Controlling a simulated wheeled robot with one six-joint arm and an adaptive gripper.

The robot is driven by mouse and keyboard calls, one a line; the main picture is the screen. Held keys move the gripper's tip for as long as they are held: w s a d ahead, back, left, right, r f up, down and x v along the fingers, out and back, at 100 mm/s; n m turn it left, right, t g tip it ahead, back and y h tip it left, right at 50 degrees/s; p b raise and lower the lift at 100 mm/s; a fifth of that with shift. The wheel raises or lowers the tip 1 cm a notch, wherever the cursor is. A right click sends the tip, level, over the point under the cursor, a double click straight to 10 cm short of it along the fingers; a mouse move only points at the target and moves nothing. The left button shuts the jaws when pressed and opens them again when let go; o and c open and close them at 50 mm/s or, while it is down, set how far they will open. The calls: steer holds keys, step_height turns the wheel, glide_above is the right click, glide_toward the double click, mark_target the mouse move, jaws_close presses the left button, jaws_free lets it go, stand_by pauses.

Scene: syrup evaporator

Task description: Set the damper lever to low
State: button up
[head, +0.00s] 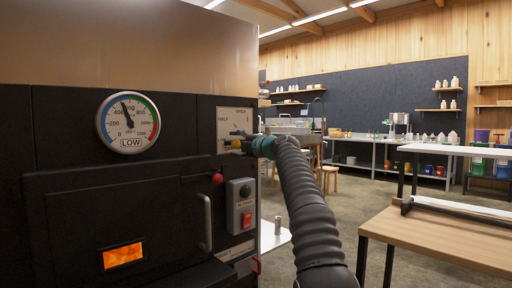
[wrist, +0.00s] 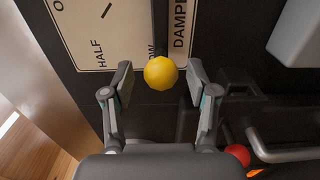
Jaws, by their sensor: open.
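The damper plate (head: 232,112) is a pale panel on the black evaporator front, marked OPEN at top and HALF at left. In the wrist view the plate (wrist: 96,32) shows HALF, DAMPER and a partly covered word ending in "OW". The damper lever has a dark shaft and a yellow ball knob (wrist: 161,73), and the shaft lies over that word. My gripper (wrist: 161,80) is open, with one finger on each side of the knob and gaps visible. In the head view my gripper (head: 240,141) hides most of the lever; a little yellow (head: 236,144) shows.
A round gauge (head: 129,121) labelled LOW sits left of the plate. Below the plate are a red knob (head: 218,178), a grey switch box (head: 240,206) and a door handle (head: 206,222). A glowing window (head: 123,255) is lower left. A wooden table (head: 440,235) stands right.

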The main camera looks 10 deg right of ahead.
steer(key=v, duration=1.1)
steer(key=shift+s, duration=0.15)
steer(key=shift+d, duration=0.1)
step_height(320, 180, down, 12)
steer(key=m+g+h, duration=0.2)
steer(key=m+g, duration=0.1)
steer(key=m, duration=0.8)
steer(key=s+f+m+g+h, duration=0.2)
steer(key=s+f+m+g, duration=0.1)
steer(key=s+f+m, duration=0.5)
steer(key=s+d+f+m+g+h+p, duration=0.1)
steer(key=s+f+m+h+p, duration=0.15)
steer(key=s, duration=0.65)
steer(key=s+d+f+m+g+h+p, duration=0.15)
steer(key=s+f, duration=0.25)
steer(key=s, duration=0.6)
steer(key=s+d+f+m+g+h+p, duration=0.1)
steer(key=s+f+m+g, duration=0.15)
steer(key=s, duration=0.65)
steer(key=s+t+h+p, duration=0.1)
steer(key=s+p, duration=0.2)
steer(key=s, duration=1.1)
steer(key=shift+r+t, duration=0.4)
steer(key=shift+r, duration=0.1)
